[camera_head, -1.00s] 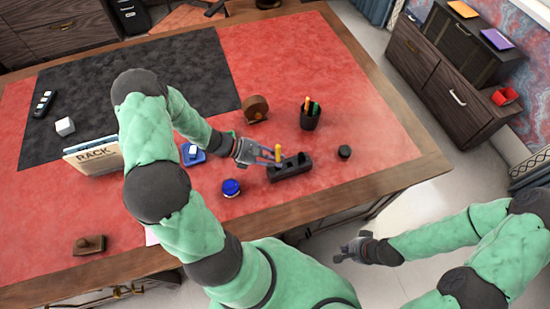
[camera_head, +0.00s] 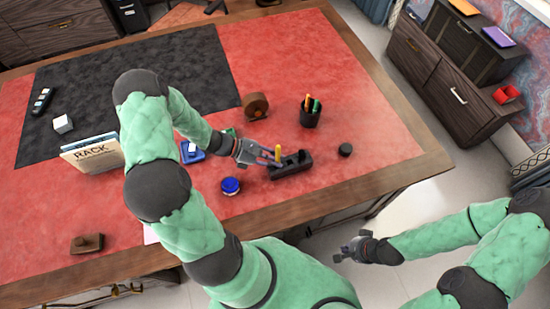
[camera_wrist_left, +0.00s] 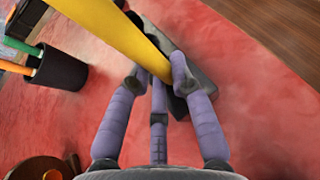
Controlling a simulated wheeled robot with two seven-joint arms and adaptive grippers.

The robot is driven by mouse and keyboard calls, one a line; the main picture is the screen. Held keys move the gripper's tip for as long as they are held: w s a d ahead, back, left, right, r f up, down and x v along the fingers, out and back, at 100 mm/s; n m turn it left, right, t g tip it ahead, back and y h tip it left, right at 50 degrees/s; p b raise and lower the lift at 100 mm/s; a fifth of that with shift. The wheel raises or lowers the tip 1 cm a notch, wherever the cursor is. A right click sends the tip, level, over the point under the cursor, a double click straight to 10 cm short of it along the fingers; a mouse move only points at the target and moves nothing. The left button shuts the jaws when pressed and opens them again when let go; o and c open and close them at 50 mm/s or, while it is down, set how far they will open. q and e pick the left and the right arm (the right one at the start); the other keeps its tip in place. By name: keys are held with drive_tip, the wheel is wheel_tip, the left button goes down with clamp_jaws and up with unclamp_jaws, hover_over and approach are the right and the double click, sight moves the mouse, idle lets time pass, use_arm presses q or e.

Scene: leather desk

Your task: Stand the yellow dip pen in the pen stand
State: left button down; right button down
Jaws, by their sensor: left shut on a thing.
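The yellow dip pen (camera_head: 277,153) is upright at the left part of the dark pen stand (camera_head: 297,166), near the desk's front edge. My left gripper (camera_head: 270,159) is shut on the pen, just left of and above the stand. In the left wrist view the pen (camera_wrist_left: 120,35) crosses the top, with its lower end between my fingertips. The stand (camera_wrist_left: 205,80) is partly hidden behind the pen and fingers. I cannot tell whether the pen's tip is inside a hole. My right gripper (camera_head: 348,253) hangs off the desk's front; its finger opening is unclear.
A black pen cup (camera_head: 310,117) stands behind the stand, a round black piece (camera_head: 345,150) to its right. A blue-lidded jar (camera_head: 230,186) and a blue item (camera_head: 191,152) lie left. A brown round object (camera_head: 255,106) is farther back.

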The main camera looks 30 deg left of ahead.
use_arm(q)
drive_tip(key=shift+f+b, duration=0.3)
drive_tip(key=shift+f, duration=0.2)
drive_tip(key=c, duration=1)
unclamp_jaws()
drive_tip(key=shift+c, duration=0.2)
drive_tip(key=v, duration=1.2)
drive_tip(key=shift+d+r, duration=0.1)
